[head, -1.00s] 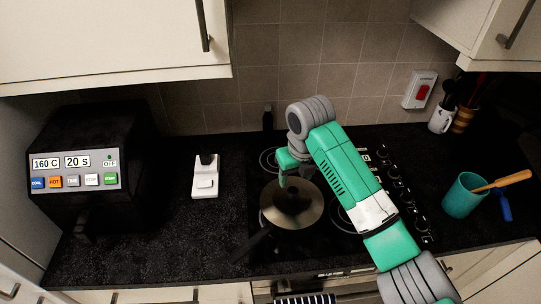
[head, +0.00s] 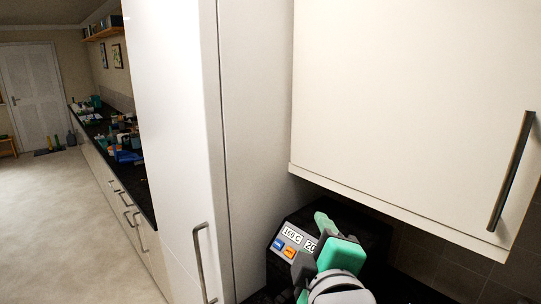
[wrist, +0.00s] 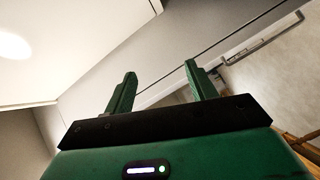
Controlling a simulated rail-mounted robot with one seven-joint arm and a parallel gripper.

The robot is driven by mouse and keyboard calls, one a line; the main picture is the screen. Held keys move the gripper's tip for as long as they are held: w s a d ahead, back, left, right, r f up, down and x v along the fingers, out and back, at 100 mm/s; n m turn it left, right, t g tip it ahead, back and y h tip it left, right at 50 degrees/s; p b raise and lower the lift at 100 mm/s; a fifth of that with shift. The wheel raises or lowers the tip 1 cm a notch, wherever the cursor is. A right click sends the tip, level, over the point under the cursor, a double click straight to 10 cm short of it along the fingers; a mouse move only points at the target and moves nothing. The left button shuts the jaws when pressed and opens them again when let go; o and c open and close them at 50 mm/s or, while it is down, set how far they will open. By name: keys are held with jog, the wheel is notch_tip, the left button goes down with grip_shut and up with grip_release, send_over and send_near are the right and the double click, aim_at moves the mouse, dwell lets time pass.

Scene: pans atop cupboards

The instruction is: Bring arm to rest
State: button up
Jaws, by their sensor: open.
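My gripper (wrist: 161,77) shows in the wrist view with its two green fingers apart and nothing between them. In the head view my green and grey arm (head: 340,262) is folded in close at the bottom, in front of the black appliance (head: 355,222), and covers part of its panel. The pan and hob are outside the current views.
A white wall cupboard (head: 400,110) hangs above the appliance on the right. A tall white cabinet (head: 175,130) stands left of it. Further left are a long black counter (head: 140,185) with various items and open floor (head: 50,225).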

jog(key=s+a+r+m+t+p, duration=0.1)
jog(key=s+a+r+m+t, duration=0.3)
jog(key=s+r+m, duration=0.3)
jog(key=s+a+r+m+t+p, duration=0.1)
jog(key=s+a+r+m+t, duration=0.3)
jog(key=s+r, duration=0.6)
jog(key=s+a+m, duration=0.1)
jog(key=a+m, duration=0.1)
jog(key=a, duration=0.1)
jog(key=shift+m+y, duration=0.3)
jog(key=shift+m, duration=0.1)
jog(key=shift+c, duration=0.2)
dwell(0.5)
